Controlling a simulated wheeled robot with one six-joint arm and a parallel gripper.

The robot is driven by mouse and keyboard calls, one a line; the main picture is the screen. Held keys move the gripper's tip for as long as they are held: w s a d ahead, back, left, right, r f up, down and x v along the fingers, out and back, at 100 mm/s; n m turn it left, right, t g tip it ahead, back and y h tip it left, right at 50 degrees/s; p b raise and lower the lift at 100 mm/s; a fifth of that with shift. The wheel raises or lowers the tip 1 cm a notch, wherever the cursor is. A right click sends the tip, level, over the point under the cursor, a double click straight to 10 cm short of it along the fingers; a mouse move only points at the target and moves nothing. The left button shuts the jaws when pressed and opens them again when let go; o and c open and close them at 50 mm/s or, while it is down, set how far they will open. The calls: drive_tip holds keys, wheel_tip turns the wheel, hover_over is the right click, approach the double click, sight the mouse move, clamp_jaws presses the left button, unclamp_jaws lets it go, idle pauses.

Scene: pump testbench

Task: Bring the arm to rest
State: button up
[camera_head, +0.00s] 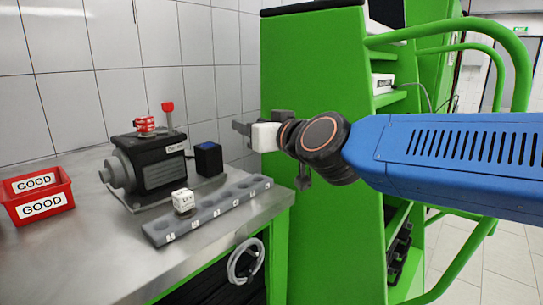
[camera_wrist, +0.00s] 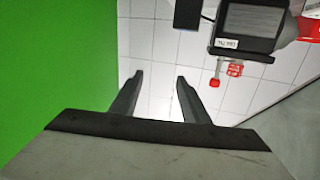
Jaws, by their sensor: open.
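My gripper (camera_wrist: 157,75) is open and empty in the wrist view, its two dark fingers apart with only white wall tiles showing between them. In the head view my blue arm reaches in from the right, and the gripper end (camera_head: 240,127) is raised above the right end of the bench, in front of the green cabinet. It points left and touches nothing that I can see.
The green cabinet (camera_head: 310,75) stands close behind my arm. On the metal bench (camera_head: 90,260) are a pump (camera_head: 150,165), a grey numbered rack (camera_head: 212,212) with a white block (camera_head: 183,201), a dark blue box (camera_head: 208,158) and a red GOOD bin (camera_head: 38,195).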

drive_tip(key=s+d+f+m+g+h, duration=0.1)
drive_tip(key=s+d+f+g+h, duration=0.3)
drive_tip(key=d+f, duration=0.6)
drive_tip(key=s+d+f+m+g+h, duration=0.1)
drive_tip(key=s+d+f, duration=0.5)
drive_tip(key=d+f, duration=0.4)
drive_tip(key=s+d+f+m+g+h, duration=0.3)
drive_tip(key=s+d+f+g+h, duration=0.1)
drive_tip(key=s+d+f, duration=0.8)
drive_tip(key=shift+s+d+f+m+g, duration=0.2)
drive_tip(key=shift+s+d+m+g, duration=0.3)
drive_tip(key=shift+s, duration=0.45)
drive_tip(key=shift+d, duration=0.1)
